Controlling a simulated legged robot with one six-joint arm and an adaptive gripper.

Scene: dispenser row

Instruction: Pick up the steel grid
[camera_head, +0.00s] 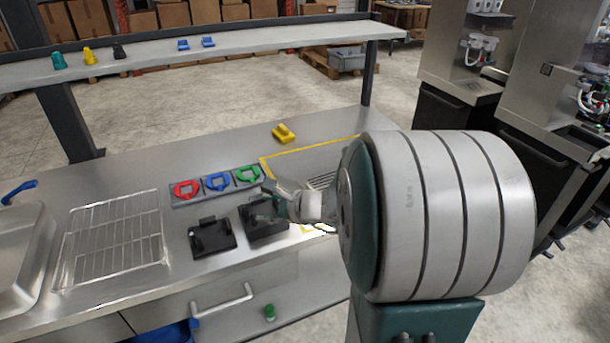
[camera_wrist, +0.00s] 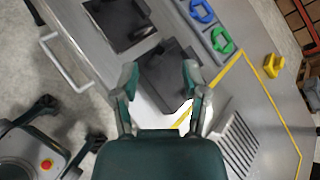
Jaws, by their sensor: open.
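A steel wire grid (camera_head: 114,236) lies flat on the steel counter at the left in the head view, beside the sink. It is not in the wrist view. My gripper (camera_head: 278,200) is to its right, above a black block-like holder (camera_head: 262,222), and apart from the grid. In the wrist view my gripper (camera_wrist: 160,78) has its two fingers spread with nothing held between them; the black holder (camera_wrist: 166,72) shows beyond them. A slatted steel grate (camera_wrist: 238,145) shows at the lower right of the wrist view; my arm partly hides it in the head view.
A black tray (camera_head: 212,236) lies between the grid and the holder. Behind are red (camera_head: 186,189), blue (camera_head: 217,182) and green (camera_head: 248,175) handled pieces. A yellow piece (camera_head: 284,133) stands farther back. A shelf (camera_head: 240,47) crosses above the counter. The sink rim (camera_head: 42,225) borders the grid.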

